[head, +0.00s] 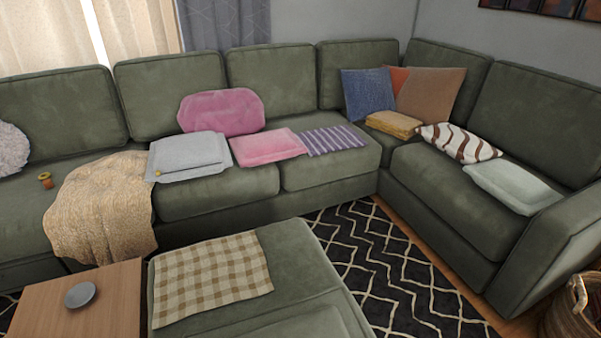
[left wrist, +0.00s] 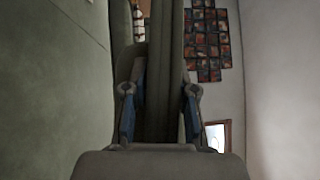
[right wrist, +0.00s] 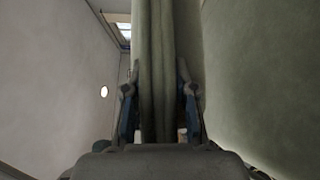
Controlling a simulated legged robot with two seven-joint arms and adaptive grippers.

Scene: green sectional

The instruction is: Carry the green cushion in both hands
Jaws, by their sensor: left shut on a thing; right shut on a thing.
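The green cushion (left wrist: 163,50) shows in the left wrist view as an upright green slab between the fingers of my left gripper (left wrist: 163,80), which is shut on its edge. In the right wrist view the cushion (right wrist: 156,45) stands between the fingers of my right gripper (right wrist: 157,75), which is shut on its other part. Neither gripper shows in the head view. A green padded edge (head: 295,323) shows at the bottom of the head view; I cannot tell whether it is the held cushion or part of the ottoman.
A green sectional sofa (head: 215,185) runs along the back and right, with several pillows and a beige throw (head: 100,205). A green ottoman (head: 285,250) bears a checked cloth (head: 212,275). A wooden table (head: 110,310) is at left, a basket (head: 575,315) at right. Patterned rug (head: 375,265) is clear.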

